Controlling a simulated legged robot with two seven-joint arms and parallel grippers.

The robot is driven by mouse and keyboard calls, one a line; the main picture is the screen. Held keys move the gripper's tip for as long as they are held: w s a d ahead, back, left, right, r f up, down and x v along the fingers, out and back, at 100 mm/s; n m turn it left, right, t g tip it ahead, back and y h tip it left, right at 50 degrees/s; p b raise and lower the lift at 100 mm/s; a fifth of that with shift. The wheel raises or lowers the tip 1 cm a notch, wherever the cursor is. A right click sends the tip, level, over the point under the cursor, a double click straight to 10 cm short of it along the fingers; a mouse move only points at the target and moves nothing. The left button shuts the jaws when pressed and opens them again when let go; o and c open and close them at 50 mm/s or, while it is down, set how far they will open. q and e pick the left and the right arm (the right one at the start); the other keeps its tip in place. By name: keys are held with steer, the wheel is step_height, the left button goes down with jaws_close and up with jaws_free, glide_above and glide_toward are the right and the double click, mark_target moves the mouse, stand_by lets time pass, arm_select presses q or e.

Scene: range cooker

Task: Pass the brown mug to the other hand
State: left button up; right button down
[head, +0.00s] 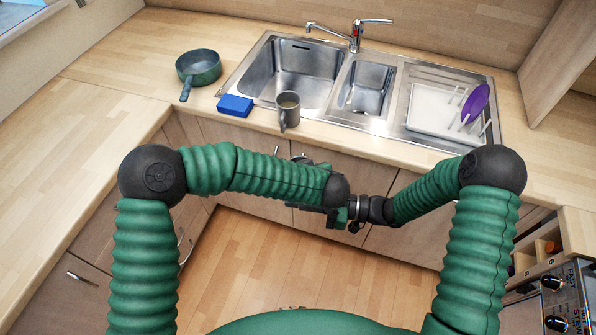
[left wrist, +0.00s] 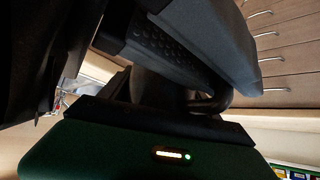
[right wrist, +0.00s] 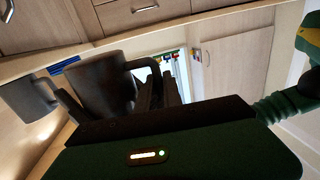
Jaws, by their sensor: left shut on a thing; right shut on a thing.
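A dark mug, which I take to be the brown mug (right wrist: 103,85), is held between my two grippers in front of the counter. In the right wrist view its handle lies at the fingers of my right gripper (right wrist: 160,92), which is shut on it. My left gripper (head: 325,207) is also shut on it, and its dark fingers fill much of the left wrist view. The right gripper also shows in the head view (head: 357,213), close against the left one. In the head view the held mug is mostly hidden by my arms and grippers.
A second, grey-brown mug (head: 288,108) stands on the counter near its front edge, beside a blue sponge (head: 235,106). A green pan (head: 199,68) stands further left. The sink (head: 335,122) and a rack with a purple plate (head: 477,101) are behind. The left counter is clear.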

steer(key=c, duration=1.4)
jaws_free()
steer(key=v, duration=1.2)
steer(key=w+d+m+t+h, duration=0.5)
steer(key=w+m+t+h, duration=0.15)
steer(key=w+h, duration=0.55)
steer(key=s+m+g+h, duration=0.5)
steer(key=s+m+g, duration=0.3)
steer(key=s, duration=1.3)
steer(key=shift+d+m, duration=0.25)
steer(key=shift+m, duration=0.2)
steer(key=shift+a+f, duration=0.1)
steer(key=shift+a, duration=0.05)
